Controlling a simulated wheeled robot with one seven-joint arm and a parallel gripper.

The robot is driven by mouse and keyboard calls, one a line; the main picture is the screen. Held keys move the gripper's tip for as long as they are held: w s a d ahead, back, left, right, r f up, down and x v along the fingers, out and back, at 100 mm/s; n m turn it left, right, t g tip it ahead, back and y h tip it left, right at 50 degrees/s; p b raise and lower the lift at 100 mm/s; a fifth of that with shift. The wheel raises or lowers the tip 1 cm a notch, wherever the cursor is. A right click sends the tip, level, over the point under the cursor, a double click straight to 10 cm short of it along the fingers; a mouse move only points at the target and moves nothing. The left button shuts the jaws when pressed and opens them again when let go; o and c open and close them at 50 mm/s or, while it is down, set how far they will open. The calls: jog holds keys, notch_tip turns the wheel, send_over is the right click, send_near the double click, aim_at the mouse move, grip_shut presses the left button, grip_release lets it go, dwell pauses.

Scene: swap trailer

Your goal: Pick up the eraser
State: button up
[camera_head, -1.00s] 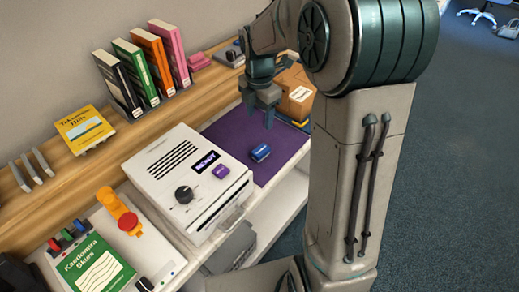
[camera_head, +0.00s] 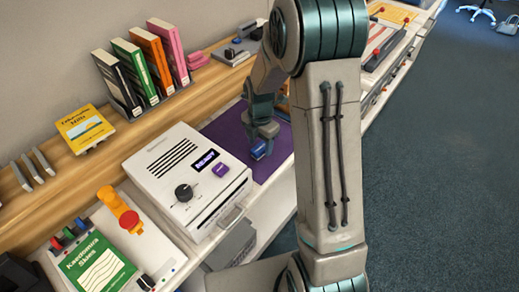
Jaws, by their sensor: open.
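The eraser is a small blue block (camera_head: 258,151) with a pale edge, lying on the purple mat (camera_head: 226,127) to the right of the white machine. My gripper (camera_head: 261,143) points down and is open, with its fingers low at the eraser. A finger overlaps part of the eraser in the picture. I cannot tell whether the fingers touch it.
The white machine (camera_head: 170,165) with a dial and a "READY" display stands just left of the mat. Books (camera_head: 137,70) stand on the wooden shelf behind. A yellow book (camera_head: 86,127) and an orange part with a red knob (camera_head: 119,210) are at the left.

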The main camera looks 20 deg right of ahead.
aim_at(260, 147)
jog(key=shift+f, duration=0.6)
jog(key=c, duration=1)
jog(key=shift+c, duration=0.2)
jog(key=shift+r, duration=0.15)
jog(key=shift+r, duration=0.6)
notch_tip(260, 147, up, 3)
jog(key=shift+f+b, duration=0.1)
jog(key=shift+b, duration=0.2)
jog(key=s+d+r, duration=0.1)
jog(key=d+r, duration=0.2)
jog(key=d, duration=0.2)
jog(key=s+d+r+b, duration=0.1)
jog(key=d+r, duration=0.2)
jog(key=d, duration=0.3)
jog(key=shift+s+d+r, duration=0.2)
jog(key=shift+s+r, duration=0.15)
jog(key=shift+r, duration=0.05)
